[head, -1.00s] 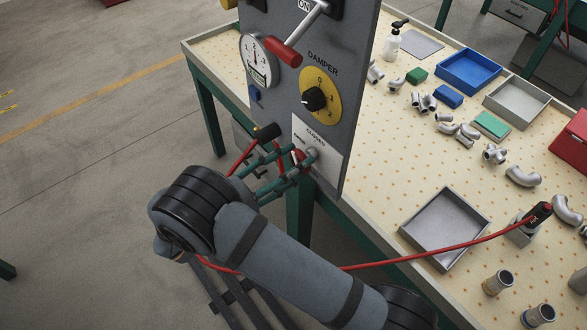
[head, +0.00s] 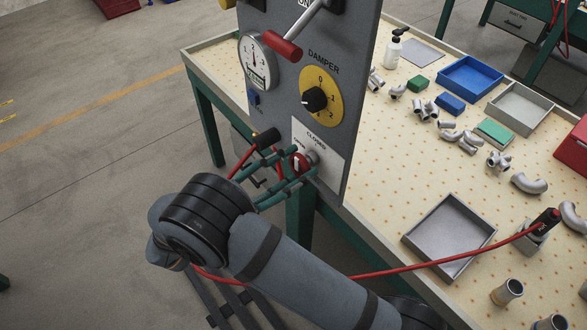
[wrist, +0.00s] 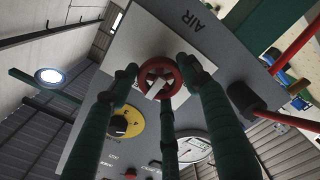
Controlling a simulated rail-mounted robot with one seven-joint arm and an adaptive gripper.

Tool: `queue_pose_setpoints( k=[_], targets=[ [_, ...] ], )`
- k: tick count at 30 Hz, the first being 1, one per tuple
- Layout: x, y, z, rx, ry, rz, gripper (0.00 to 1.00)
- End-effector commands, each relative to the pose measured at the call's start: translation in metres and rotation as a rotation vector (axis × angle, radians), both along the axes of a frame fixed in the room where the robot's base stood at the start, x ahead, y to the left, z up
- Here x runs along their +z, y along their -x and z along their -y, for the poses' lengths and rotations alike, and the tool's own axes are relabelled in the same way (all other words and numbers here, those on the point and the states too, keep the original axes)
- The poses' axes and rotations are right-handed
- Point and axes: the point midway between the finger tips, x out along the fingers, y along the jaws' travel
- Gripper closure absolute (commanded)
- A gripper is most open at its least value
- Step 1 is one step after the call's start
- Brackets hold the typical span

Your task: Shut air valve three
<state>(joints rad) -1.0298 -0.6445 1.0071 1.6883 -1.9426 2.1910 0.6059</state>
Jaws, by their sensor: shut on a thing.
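The red valve handwheel (head: 297,163) sits on a white plate (head: 327,150) low on the grey panel, with "CLOSED" lettered on the plate. In the wrist view the red handwheel (wrist: 158,70) has a white mark across its middle and lies under the word "AIR". My gripper (head: 295,175) has slim green fingers. It is shut on the handwheel, with fingertips around its rim; in the wrist view the fingers of my gripper (wrist: 160,86) come in from several sides. The fingers hide part of the rim, and I cannot read the valve's number.
Above on the panel are a yellow damper dial (head: 321,97), a round gauge (head: 257,61) and a red-handled lever (head: 281,46). A black-ended red hose (head: 266,138) stands close left of my fingers. The bench (head: 375,205) behind holds trays and pipe fittings.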

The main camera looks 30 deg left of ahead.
Motion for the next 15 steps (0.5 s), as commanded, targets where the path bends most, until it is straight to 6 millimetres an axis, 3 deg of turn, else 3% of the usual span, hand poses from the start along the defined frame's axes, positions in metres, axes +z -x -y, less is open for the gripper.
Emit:
queue_pose_setpoints(
  k=[8, 9, 15],
  targets=[
    [-0.0027, 0.0012, 0.0048, -0.015, 0.006, -0.003, 0.79],
    [-0.0027, 0.0013, 0.0049, -0.016, 0.006, -0.004, 0.50],
    [-0.0021, 0.0011, 0.0039, -0.013, 0.005, -0.004, 0.39]
  ],
)
